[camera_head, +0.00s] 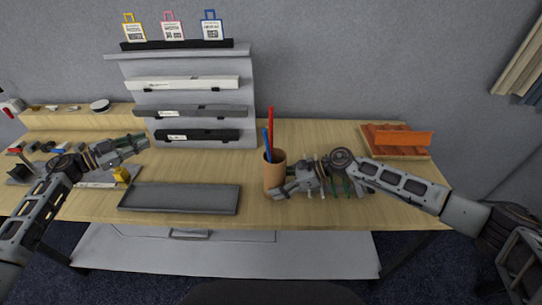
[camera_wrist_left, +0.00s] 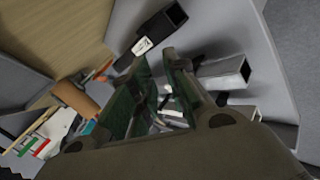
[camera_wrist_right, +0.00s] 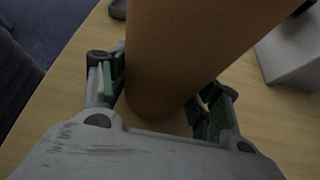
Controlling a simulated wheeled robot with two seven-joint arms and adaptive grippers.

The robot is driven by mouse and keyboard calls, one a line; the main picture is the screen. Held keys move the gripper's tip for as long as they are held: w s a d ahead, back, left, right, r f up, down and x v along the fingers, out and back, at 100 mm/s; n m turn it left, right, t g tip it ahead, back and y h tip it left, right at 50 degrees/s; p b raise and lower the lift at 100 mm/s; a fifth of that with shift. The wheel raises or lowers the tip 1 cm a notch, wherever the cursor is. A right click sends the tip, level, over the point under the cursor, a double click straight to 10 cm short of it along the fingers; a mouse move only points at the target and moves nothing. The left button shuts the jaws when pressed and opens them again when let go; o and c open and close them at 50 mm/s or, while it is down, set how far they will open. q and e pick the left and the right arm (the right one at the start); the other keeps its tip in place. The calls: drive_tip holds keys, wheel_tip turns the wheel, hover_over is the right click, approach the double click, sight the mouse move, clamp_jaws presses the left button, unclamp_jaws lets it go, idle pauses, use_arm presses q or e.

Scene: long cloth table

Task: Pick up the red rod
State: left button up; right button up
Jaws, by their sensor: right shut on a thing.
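The red rod (camera_head: 271,126) stands upright in a brown cup (camera_head: 275,173), with a blue rod (camera_head: 266,146) beside it. My right gripper (camera_head: 284,188) is at the front right of the cup. In the right wrist view its fingers are around the cup wall (camera_wrist_right: 190,50), one on each side, and the rods are out of that view. My left gripper (camera_head: 146,143) is to the left, above the table and well apart from the cup. In the left wrist view its fingers (camera_wrist_left: 160,95) are apart with nothing clearly between them.
A grey tray (camera_head: 180,207) lies at the table's front. A rack (camera_head: 190,94) with several bars stands behind. A yellow block (camera_head: 121,174) and small items are at the left. An orange holder (camera_head: 403,138) sits at the back right. The table right of my right gripper is clear.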

use_arm(q)
drive_tip(key=s+d+r+m+g+h, duration=0.1)
drive_tip(key=d+g, duration=0.3)
drive_tip(key=d, duration=0.6)
drive_tip(key=s+d+r+m+g+h, duration=0.2)
drive_tip(key=s+d+r+g+h, duration=0.1)
drive_tip(key=d, duration=0.7)
drive_tip(key=s+d+r+m+g+h, duration=0.1)
drive_tip(key=s+d+r+g+h, duration=0.1)
drive_tip(key=d, duration=0.9)
drive_tip(key=s+r+g, duration=0.1)
drive_tip(key=s+g, duration=0.1)
drive_tip(key=g, duration=0.1)
drive_tip(key=shift+s, duration=0.2)
drive_tip(key=shift+d+r, duration=0.1)
drive_tip(key=shift+d, duration=0.1)
drive_tip(key=d, duration=0.6)
drive_tip(key=shift+d, duration=0.25)
drive_tip(key=shift+w+d, duration=0.1)
drive_tip(key=shift+d, duration=2.55)
clamp_jaws()
